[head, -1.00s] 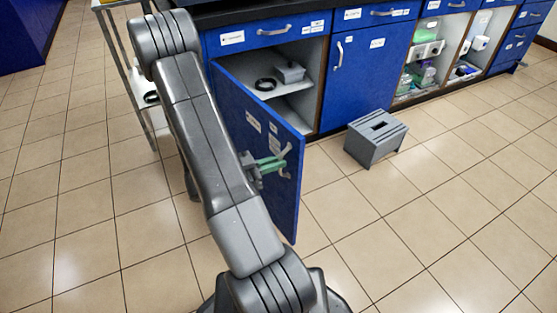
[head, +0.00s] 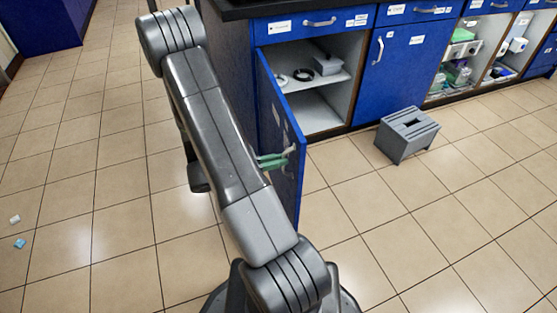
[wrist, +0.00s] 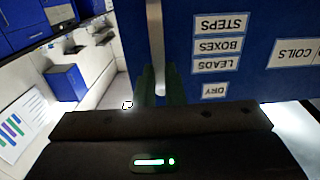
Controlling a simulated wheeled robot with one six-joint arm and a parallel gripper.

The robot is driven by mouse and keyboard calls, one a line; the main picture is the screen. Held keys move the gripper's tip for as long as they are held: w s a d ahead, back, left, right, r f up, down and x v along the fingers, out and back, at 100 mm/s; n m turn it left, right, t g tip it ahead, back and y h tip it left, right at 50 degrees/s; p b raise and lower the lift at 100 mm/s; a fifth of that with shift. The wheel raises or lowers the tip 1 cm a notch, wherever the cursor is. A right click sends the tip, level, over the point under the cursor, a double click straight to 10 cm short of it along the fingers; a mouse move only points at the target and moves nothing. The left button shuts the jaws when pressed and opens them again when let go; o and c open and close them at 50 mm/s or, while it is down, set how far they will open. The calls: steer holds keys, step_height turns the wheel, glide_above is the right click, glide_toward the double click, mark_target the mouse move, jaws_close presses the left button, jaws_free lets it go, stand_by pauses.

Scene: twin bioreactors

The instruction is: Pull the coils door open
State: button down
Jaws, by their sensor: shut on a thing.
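The blue coils door (head: 274,110) stands swung wide open, seen at a steep angle in the head view. My gripper (head: 282,158) has green fingers and is shut on the door's pale handle (head: 290,151). In the wrist view the handle (wrist: 155,40) runs down between the dark green fingers (wrist: 160,85). That view is upside down and shows the door face (wrist: 275,80) with a COILS label (wrist: 297,53) and several smaller labels. The open cupboard shows a white shelf (head: 315,82) with dark ring-shaped coils (head: 303,75) and a grey box (head: 327,65).
A grey step stool (head: 407,135) stands on the tiles right of the open cupboard. A closed blue door (head: 390,70) and open shelves with bottles lie further right. Small scraps (head: 20,243) lie on the floor at far left. The tiles left of my arm are otherwise clear.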

steer(key=shift+w+a+r, duration=0.15)
steer(key=shift+w+a, duration=0.1)
steer(key=shift+w, duration=0.25)
steer(key=c, duration=1.5)
jaws_free()
steer(key=shift+w, duration=0.2)
steer(key=shift+c, duration=0.2)
steer(key=shift+s+d, duration=0.1)
steer(key=shift+s, duration=0.1)
steer(key=p+v, duration=0.2)
steer(key=v, duration=1.1)
steer(key=shift+s+a, duration=0.25)
steer(key=shift+a, duration=0.1)
steer(key=b+x, duration=0.2)
steer(key=x, duration=1)
steer(key=shift+w+d, duration=0.15)
steer(key=shift+d, duration=0.1)
